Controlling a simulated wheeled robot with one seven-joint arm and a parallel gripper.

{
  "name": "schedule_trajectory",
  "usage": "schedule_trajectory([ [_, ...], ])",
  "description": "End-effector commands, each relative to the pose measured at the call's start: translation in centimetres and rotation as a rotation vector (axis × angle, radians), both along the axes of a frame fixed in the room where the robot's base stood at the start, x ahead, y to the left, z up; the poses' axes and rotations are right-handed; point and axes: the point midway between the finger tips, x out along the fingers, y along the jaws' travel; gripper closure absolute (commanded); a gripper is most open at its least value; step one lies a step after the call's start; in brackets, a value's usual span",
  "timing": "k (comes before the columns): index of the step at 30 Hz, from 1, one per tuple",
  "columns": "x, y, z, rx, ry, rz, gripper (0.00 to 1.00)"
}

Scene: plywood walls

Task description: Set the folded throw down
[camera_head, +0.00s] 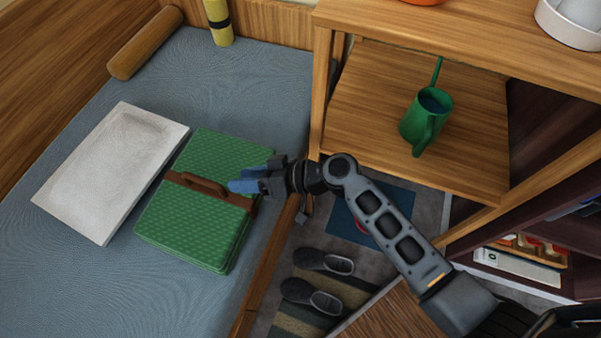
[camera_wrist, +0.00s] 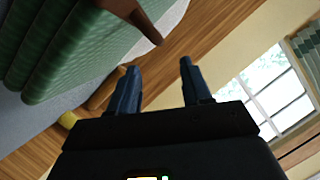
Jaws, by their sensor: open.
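The folded throw (camera_head: 205,225) is green and quilted, with a brown strap and a brown carry handle (camera_head: 197,183) on top. It lies flat on the grey-blue bed (camera_head: 70,280), near the bed's right edge. In the wrist view the throw (camera_wrist: 85,45) fills the upper left, with part of its brown strap or handle showing. My gripper (camera_head: 236,186) has blue fingers and is over the throw's right part, just right of the handle. In the wrist view its two fingers (camera_wrist: 158,75) stand apart with nothing between them.
A white pillow (camera_head: 112,170) lies left of the throw. A brown bolster (camera_head: 145,43) and a yellow roll (camera_head: 218,22) are at the bed's far end. A wooden shelf unit with a green watering can (camera_head: 427,118) stands right. Dark shoes (camera_head: 322,262) are on the floor.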

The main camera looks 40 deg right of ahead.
Motion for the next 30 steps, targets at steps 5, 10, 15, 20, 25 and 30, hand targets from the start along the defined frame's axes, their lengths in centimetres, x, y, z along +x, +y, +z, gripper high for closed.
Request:
schedule_trajectory([
  [5, -0.4, -0.2, -0.3, -0.007, 0.006, -0.008, 0.52],
  [10, -4.4, -2.1, -2.5, -0.091, 0.056, -0.092, 0.52],
  [15, -11.5, -5.7, -4.1, -0.237, 0.098, -0.246, 0.52],
  [20, -17.9, -8.7, -2.6, -0.356, 0.085, -0.385, 0.52],
  [25, -23.9, -11.0, 1.6, -0.452, 0.021, -0.5, 0.52],
  [30, -28.8, -12.1, 8.0, -0.514, -0.081, -0.58, 0.52],
])
